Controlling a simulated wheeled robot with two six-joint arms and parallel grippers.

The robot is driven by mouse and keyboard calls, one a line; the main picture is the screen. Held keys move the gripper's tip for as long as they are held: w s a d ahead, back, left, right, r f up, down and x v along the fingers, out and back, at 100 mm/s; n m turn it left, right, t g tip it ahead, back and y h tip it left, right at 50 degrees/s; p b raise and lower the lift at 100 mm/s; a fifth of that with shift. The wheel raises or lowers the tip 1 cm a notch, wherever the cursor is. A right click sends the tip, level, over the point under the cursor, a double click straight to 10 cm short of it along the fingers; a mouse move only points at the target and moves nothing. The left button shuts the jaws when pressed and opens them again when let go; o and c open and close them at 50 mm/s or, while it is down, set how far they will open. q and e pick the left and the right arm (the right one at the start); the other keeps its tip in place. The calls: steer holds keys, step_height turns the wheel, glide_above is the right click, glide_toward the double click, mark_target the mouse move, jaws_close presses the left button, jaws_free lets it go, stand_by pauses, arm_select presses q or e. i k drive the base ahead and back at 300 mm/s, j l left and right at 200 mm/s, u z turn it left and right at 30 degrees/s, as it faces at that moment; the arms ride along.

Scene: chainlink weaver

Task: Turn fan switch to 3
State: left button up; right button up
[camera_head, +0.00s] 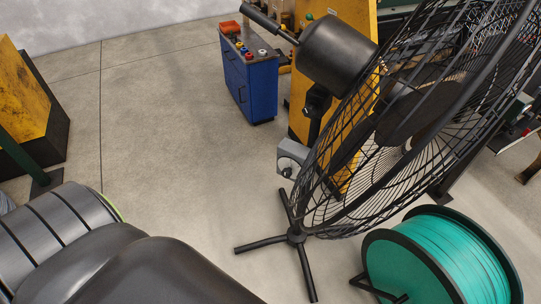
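A large black pedestal fan (340,55) stands right of centre, with its wire cage (400,150) turned toward the right and its motor housing to the left of the cage. A grey switch box (292,157) sits on the fan's post below the motor. A small dark knob (286,171) shows on the box's lower left side; its setting is too small to read. The fan's dark legs (262,243) spread on the floor. Neither of my grippers is in view.
A blue cabinet (252,85) with coloured buttons stands behind the fan. A teal cable spool (440,262) sits close to the fan's right. A yellow machine (22,95) is at the far left. Concrete floor (165,140) is clear left of the fan.

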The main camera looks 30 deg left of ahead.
mark_target(286, 174)
steer(key=u, duration=0.9)
